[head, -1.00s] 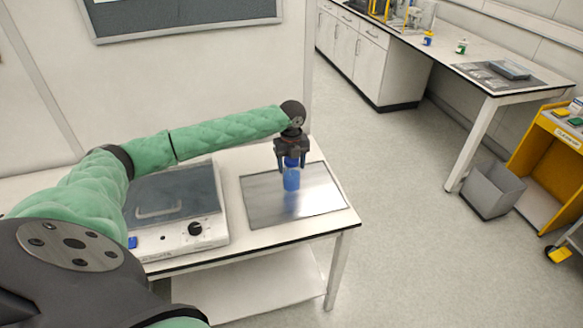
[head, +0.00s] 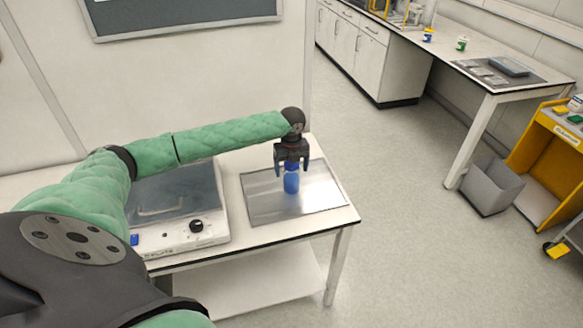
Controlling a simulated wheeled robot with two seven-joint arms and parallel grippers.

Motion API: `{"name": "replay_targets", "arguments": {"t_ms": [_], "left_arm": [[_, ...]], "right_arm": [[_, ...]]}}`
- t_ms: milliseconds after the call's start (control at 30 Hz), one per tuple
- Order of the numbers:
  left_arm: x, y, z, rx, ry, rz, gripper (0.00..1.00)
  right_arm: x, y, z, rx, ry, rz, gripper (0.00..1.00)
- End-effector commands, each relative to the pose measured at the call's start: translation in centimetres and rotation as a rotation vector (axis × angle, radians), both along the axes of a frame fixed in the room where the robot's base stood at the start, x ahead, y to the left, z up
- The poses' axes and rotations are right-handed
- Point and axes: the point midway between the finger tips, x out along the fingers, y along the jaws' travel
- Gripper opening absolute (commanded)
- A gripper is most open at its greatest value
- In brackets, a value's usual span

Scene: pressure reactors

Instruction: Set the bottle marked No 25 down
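A small blue bottle (head: 291,183) stands upright on the shiny metal tray (head: 325,193) on the near white table. Its marking is too small to read. My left gripper (head: 292,170) points straight down over it. Its two dark fingers are spread either side of the bottle's upper part, with a gap visible beside it, so it looks open. The gripper hides the bottle's top. My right gripper is not in view.
A hotplate-like device (head: 180,235) with a knob and glassy lid stands left of the tray. A grey bin (head: 490,188) and a yellow cart (head: 545,170) are on the right. A far bench (head: 450,55) holds small bottles. The floor between is clear.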

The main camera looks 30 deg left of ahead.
Motion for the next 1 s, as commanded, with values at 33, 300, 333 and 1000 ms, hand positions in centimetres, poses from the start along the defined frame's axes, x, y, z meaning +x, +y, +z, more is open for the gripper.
{"name": "replay_targets", "arguments": {"t_ms": [33,300,333,1000], "left_arm": [[0.0,0.0,0.0,0.0,0.0,0.0,0.81],[0.1,0.0,1.4,0.0,-0.001,0.0,0.81],[0.0,0.0,1.8,-0.001,-0.002,0.0,0.81],[0.1,0.0,11.5,0.0,-0.001,0.0,0.81]], "right_arm": [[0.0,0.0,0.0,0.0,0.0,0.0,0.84],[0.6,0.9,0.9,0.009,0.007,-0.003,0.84],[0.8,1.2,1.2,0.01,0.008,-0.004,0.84],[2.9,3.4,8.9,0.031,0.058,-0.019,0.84]]}}
